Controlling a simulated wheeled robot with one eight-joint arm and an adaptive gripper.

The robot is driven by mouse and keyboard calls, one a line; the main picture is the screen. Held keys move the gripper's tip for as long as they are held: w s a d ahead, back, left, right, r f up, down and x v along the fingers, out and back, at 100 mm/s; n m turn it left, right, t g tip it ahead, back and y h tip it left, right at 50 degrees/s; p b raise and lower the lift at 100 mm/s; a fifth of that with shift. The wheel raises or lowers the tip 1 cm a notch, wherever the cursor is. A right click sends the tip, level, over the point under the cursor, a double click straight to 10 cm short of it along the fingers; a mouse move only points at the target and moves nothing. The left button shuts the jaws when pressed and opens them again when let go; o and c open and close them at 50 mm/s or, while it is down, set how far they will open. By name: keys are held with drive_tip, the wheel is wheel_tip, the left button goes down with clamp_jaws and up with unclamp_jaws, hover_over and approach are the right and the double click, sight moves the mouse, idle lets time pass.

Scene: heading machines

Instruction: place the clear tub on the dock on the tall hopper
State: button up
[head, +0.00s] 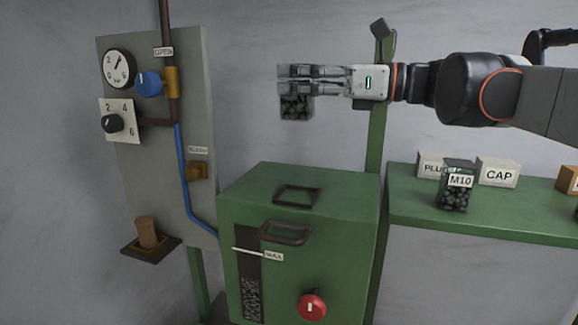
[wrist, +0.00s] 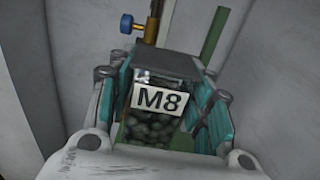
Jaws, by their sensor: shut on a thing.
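My gripper (head: 312,79) is shut on a clear tub (head: 296,107) filled with dark pieces, held in the air above the green hopper. In the wrist view the tub (wrist: 158,128) sits between the two fingers and bears a label reading M8. The tall hopper (head: 345,215) is a green box below and a little right of the tub. A dark square frame (head: 297,186) is on its top, which looks like the dock; the tub is well above it and apart from it. A second clear tub (head: 453,197), labelled M10, stands on the green shelf at right.
A grey panel (head: 190,60) with a gauge, knobs, a blue valve handle (head: 149,84) and pipes stands at left. The hopper front has a sloped slot (head: 286,234), a MAX mark and a red knob (head: 312,306). Labelled blocks stand on the shelf (head: 500,225). A green post rises behind my gripper.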

wheel_tip(320, 180, down, 16)
drive_tip(key=shift+r+p, duration=0.2)
drive_tip(key=shift+p, duration=0.4)
drive_tip(key=shift+s, duration=0.1)
drive_tip(key=o, duration=1.5)
drive_tip(key=shift+f, duration=0.15)
drive_tip(key=shift+r, duration=0.2)
drive_tip(key=v, duration=1.2)
drive_tip(key=shift+f, duration=0.1)
